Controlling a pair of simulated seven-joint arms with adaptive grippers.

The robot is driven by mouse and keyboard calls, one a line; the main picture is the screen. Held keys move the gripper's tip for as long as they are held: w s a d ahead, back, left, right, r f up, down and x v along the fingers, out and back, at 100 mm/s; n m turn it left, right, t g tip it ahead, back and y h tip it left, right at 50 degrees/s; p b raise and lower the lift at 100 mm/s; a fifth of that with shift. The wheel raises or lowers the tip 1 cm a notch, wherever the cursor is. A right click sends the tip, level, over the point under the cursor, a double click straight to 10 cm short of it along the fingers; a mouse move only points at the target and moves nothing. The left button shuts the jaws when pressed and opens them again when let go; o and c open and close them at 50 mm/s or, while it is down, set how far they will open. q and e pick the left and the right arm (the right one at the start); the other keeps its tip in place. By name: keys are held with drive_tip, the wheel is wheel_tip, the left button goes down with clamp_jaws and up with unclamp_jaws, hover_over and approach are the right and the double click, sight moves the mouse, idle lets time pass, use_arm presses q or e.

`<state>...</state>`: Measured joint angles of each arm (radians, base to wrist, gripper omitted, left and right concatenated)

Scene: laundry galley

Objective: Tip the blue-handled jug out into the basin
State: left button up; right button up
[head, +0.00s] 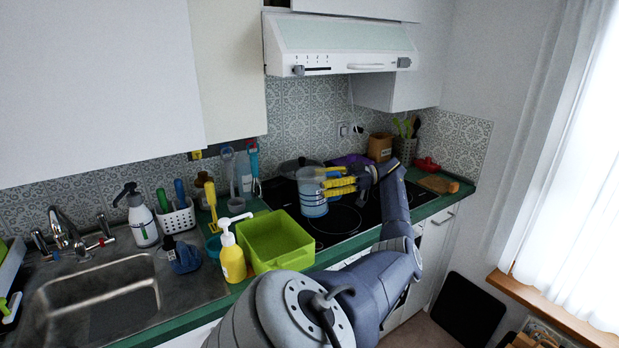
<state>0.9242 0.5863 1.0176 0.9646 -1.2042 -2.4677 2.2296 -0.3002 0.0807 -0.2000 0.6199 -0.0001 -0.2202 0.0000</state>
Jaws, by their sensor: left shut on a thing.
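The jug (313,200) is see-through with blue on it, and it stands upright over the black hob. I cannot tell whether its base touches the hob. My left gripper (338,187), with yellow fingers, reaches it from the right and is shut on it; the handle is mostly hidden by the fingers. The lime-green basin (293,261) is on the counter to the left of the jug and nearer to me. Its visible inside looks empty. My right gripper is not in view.
A yellow pump bottle (232,254) stands against the basin's left side. A dark lidded pan (300,167) is behind the jug. The metal sink (98,306) with its tap is at the left. A wooden board (438,184) lies at the counter's right end. The range hood (340,45) hangs above.

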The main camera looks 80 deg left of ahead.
sight(299, 180)
use_arm(q)
drive_tip(key=s+h, duration=0.1)
drive_tip(key=s+r+n+h, duration=0.1)
drive_tip(key=s+n+h, duration=0.1)
drive_tip(key=h, duration=0.1)
drive_tip(key=shift+r, duration=0.4)
drive_tip(key=shift+s+a+r+n+t+h, duration=0.1)
drive_tip(key=shift+s+r+n+t+h, duration=0.3)
drive_tip(key=shift+n, duration=0.2)
drive_tip(key=shift+w+f, duration=0.1)
drive_tip(key=shift+w, duration=0.05)
